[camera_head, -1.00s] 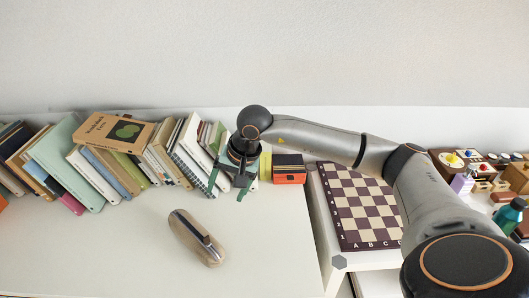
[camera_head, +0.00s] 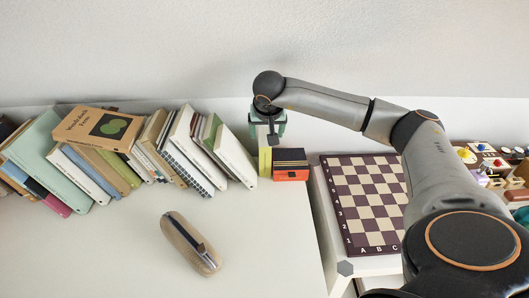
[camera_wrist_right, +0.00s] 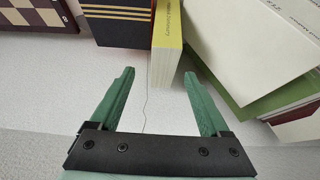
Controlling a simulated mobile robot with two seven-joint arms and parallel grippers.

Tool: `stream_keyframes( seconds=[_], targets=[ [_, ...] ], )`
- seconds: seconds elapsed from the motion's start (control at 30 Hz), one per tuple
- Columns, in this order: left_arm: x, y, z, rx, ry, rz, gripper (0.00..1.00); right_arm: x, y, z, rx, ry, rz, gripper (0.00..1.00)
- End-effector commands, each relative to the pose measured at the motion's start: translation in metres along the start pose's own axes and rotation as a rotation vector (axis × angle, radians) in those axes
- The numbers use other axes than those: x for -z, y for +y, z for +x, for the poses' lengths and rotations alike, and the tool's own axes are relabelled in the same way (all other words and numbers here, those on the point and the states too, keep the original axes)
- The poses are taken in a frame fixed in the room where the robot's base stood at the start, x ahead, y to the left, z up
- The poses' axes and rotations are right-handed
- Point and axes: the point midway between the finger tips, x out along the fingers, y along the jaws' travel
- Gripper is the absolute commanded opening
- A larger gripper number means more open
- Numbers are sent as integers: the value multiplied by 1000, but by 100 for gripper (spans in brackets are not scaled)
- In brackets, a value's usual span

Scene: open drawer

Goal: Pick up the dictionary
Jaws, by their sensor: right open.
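The dictionary (camera_head: 265,161) is a thin yellow book standing upright at the right end of the book row in the head view. My right gripper (camera_head: 269,128) is behind and above the dictionary, near the wall. Its green fingers (camera_wrist_right: 160,76) are open and empty, and the dictionary's near end lies between the fingertip directions. I cannot tell whether the fingers overlap it. My left gripper is not in view.
A white book (camera_head: 235,157) leans close on the dictionary's left. A dark and orange box-like item (camera_head: 290,165) stands on its right, with a chessboard (camera_head: 362,200) beyond. A brown case (camera_head: 190,243) lies in front; the white tabletop around it is clear.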

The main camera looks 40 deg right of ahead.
Motion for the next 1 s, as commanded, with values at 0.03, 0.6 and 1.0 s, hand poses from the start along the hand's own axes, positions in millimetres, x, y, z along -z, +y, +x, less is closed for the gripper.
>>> stream_keyframes(
  seconds=[0.03, 0.6, 1.0],
  targets=[
    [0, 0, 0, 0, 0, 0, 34, 0, -1, 3, 1, -1, 0, 80],
    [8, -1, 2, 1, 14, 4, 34, 4, -5, 54, 2, 0, 1, 80],
    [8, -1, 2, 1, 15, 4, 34, 4, -5, 54, 2, 0, 1, 47]
  ],
)
